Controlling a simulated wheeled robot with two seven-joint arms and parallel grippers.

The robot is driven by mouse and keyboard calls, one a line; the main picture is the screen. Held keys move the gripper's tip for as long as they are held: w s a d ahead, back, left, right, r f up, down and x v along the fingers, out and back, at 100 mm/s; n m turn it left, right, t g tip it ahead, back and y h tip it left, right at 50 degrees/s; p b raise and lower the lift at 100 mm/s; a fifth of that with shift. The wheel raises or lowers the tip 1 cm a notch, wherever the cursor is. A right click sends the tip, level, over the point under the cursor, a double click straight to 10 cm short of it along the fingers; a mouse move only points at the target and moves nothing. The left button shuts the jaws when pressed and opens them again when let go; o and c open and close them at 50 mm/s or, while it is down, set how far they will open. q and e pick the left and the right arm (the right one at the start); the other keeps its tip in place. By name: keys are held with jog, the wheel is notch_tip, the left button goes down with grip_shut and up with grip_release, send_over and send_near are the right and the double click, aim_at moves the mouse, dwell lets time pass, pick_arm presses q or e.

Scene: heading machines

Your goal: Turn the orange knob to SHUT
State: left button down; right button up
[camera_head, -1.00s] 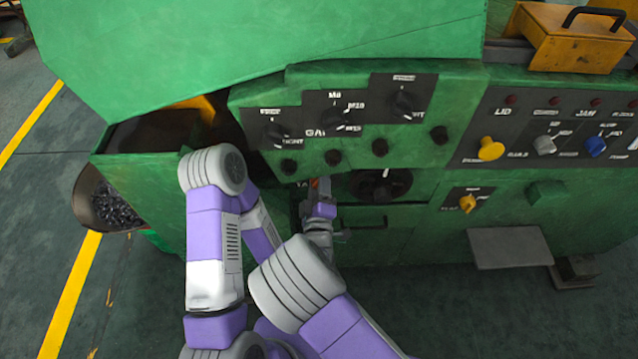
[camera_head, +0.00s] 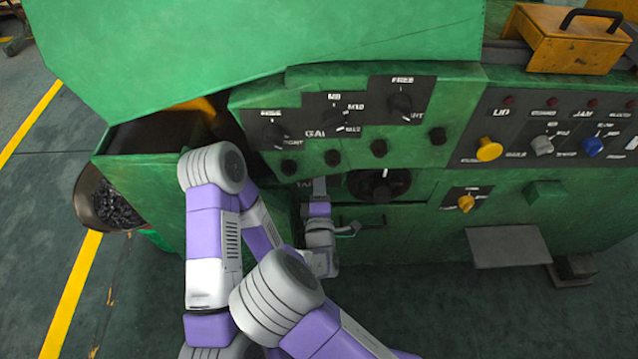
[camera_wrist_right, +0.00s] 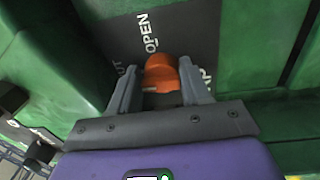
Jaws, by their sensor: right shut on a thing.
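The orange knob (camera_wrist_right: 162,72) shows in the right wrist view on a dark label plate (camera_wrist_right: 182,30). OPEN is printed beyond it, and the end of another word, "UT", shows at the left. A pale mark is on the knob's near side, left of its middle. My right gripper (camera_wrist_right: 158,84) is shut on the knob, one grey finger on each side. In the head view this gripper (camera_head: 319,190) is at the panel under the left dials, and the knob is hidden. I cannot make out my left gripper in the head view.
A large black dial (camera_head: 380,185) is just right of the gripper, with a drawer handle (camera_head: 362,222) below it. Small black knobs (camera_head: 332,157) sit above. A yellow knob (camera_head: 466,203) is farther right. A bin of dark pieces (camera_head: 112,205) is at the left.

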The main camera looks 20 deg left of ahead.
jog(key=shift+s+f, duration=0.1)
jog(key=shift+f, duration=0.3)
jog(key=o, duration=0.8)
jog(key=shift+o, duration=0.8)
jog(key=shift+r, duration=0.2)
jog(key=p+v, duration=0.1)
jog(key=v, duration=0.6)
jog(key=shift+s, duration=0.25)
jog(key=shift+d, duration=0.1)
